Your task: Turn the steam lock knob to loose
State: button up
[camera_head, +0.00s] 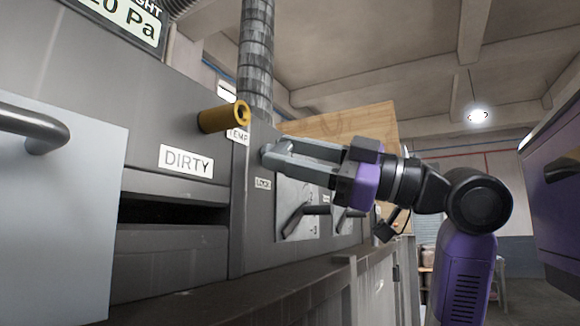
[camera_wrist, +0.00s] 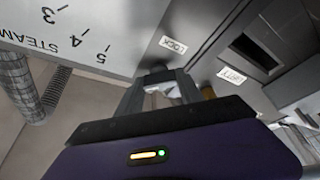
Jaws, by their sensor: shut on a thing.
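My gripper (camera_head: 270,155) reaches in from the right to the dark machine front, its fingers pointing at the panel. In the wrist view my gripper (camera_wrist: 153,84) is shut on the steam lock knob, which lies mostly hidden between the fingers. A pale grey part (camera_wrist: 157,99) shows between them, but I cannot make out the knob's shape or exact angle. A LOCK label (camera_wrist: 173,45) sits on the panel just beyond the fingertips. A small label (camera_head: 263,183) below my gripper in the head view is too small to read surely.
A pale steam scale plate (camera_head: 300,205) with a dark lever (camera_head: 303,218) is below my gripper. A brass cylinder (camera_head: 222,118) sticks out left of it. A DIRTY label (camera_head: 186,161) is above an open slot. A grey door with a handle (camera_head: 35,128) stands at left.

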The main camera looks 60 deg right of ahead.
jog(key=n+g, duration=0.1)
jog(key=n, duration=0.2)
jog(key=n+g+y, duration=0.1)
jog(key=n, duration=0.2)
jog(key=shift+r+n, duration=0.15)
jog(key=shift+n, duration=0.15)
jog(key=shift+d+n+g, duration=0.1)
jog(key=shift+n+g, duration=0.9)
jog(key=shift+n, duration=1.1)
jog(key=o, duration=1.4)
jog(key=shift+s, duration=0.1)
jog(key=b+v, duration=0.1)
jog(key=v, duration=0.6)
jog(key=shift+s+d+b, duration=0.2)
jog(key=shift+s+b, duration=0.1)
jog(key=shift+r, duration=0.1)
